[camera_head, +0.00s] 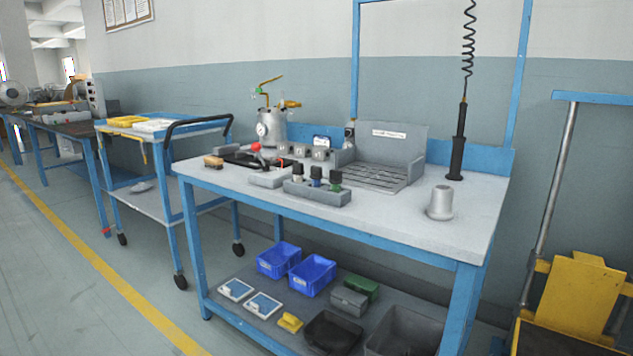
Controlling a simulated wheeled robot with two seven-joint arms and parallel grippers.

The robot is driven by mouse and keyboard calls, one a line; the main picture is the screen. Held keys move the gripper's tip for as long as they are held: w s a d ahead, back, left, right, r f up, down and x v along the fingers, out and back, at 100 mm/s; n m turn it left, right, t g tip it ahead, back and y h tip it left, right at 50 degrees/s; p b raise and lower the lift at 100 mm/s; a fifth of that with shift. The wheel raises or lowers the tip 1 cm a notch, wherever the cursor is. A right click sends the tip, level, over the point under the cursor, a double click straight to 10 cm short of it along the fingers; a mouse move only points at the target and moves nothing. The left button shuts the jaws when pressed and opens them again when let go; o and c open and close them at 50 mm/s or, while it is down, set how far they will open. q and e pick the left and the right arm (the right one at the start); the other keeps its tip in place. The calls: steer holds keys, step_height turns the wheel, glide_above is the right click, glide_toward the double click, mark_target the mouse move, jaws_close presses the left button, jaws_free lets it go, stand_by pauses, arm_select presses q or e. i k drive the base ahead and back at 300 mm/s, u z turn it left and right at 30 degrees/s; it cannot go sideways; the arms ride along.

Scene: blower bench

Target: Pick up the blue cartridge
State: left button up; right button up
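A grey block holder (318,193) stands near the front edge of the workbench. Three small cartridges stand upright in it in a row. The blue cartridge (316,175) is in the middle, with a dark top. A black cartridge (297,172) is to its left and a green cartridge (335,178) to its right. The lower ends are hidden in the block. Neither of my grippers is in view.
The workbench (430,235) has free room at its front right, around a grey cylindrical nozzle (441,203). A grey slotted tray (376,172) stands behind the holder. A black screwdriver (458,143) hangs at the right. A pressure pot (270,128) stands at the back left.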

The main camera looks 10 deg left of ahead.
mark_target(315, 175)
steer(key=k, duration=0.4)
steer(key=u, duration=1.05)
steer(key=i, duration=0.35)
steer(key=u, duration=0.6)
steer(key=i, duration=1.1)
steer(key=z, duration=0.7)
steer(key=i, duration=0.8)
steer(key=z, duration=0.65)
